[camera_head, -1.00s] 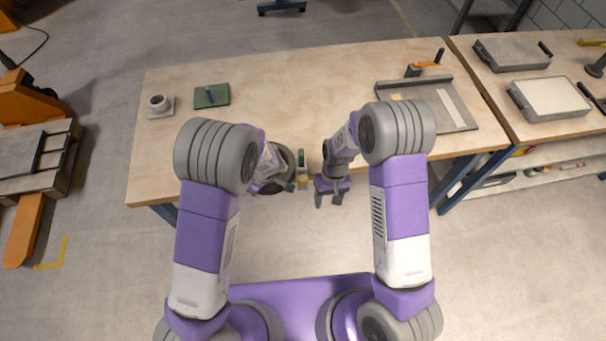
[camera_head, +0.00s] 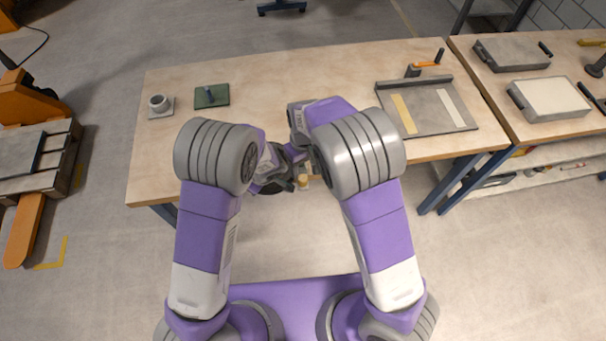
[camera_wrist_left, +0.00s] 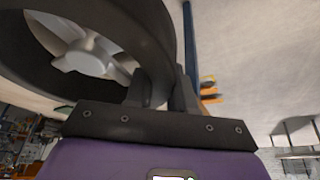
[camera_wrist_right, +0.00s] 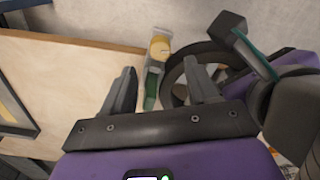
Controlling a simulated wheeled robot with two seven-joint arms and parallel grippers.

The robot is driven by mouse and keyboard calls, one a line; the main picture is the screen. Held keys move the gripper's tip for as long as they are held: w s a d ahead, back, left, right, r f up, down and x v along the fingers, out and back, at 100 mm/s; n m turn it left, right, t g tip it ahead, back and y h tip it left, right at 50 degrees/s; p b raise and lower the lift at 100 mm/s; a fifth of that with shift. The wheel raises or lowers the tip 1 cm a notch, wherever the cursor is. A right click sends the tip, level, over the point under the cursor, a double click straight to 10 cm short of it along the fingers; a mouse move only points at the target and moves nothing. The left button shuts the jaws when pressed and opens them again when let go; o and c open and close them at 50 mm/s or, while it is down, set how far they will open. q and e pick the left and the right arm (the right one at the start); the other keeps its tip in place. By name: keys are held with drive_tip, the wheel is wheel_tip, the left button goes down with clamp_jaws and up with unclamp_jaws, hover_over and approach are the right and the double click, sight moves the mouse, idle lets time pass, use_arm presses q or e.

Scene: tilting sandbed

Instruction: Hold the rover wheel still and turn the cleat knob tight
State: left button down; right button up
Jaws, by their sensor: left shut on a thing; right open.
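The rover wheel (camera_wrist_left: 163,30) has a dark rim and pale grey spokes and fills the upper left of the left wrist view. My left gripper (camera_wrist_left: 160,92) is shut on its rim. In the right wrist view the wheel (camera_wrist_right: 176,82) is partly hidden behind my right gripper (camera_wrist_right: 161,68), which is open. A grey and green fitting (camera_wrist_right: 151,88) with a brass-coloured round knob (camera_wrist_right: 160,47) shows between the right fingers; I cannot tell whether they touch it. In the head view the knob (camera_head: 303,181) shows at the bench's front edge, while my right arm hides much around it.
The wooden bench (camera_head: 260,90) has free room in its middle. A cup on a plate (camera_head: 159,104) and a green pad (camera_head: 212,97) lie at left. A grey tray (camera_head: 430,108) with strips lies at right. Both my forearms are close together.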

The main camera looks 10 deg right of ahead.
sight(303, 177)
wheel_tip(303, 177, down, 6)
drive_tip(key=shift+f, duration=0.1)
drive_tip(key=shift+c, duration=0.2)
drive_tip(key=c, duration=1)
drive_tip(key=shift+m, duration=0.3)
drive_tip(key=m, duration=0.8)
drive_tip(key=shift+m, duration=0.3)
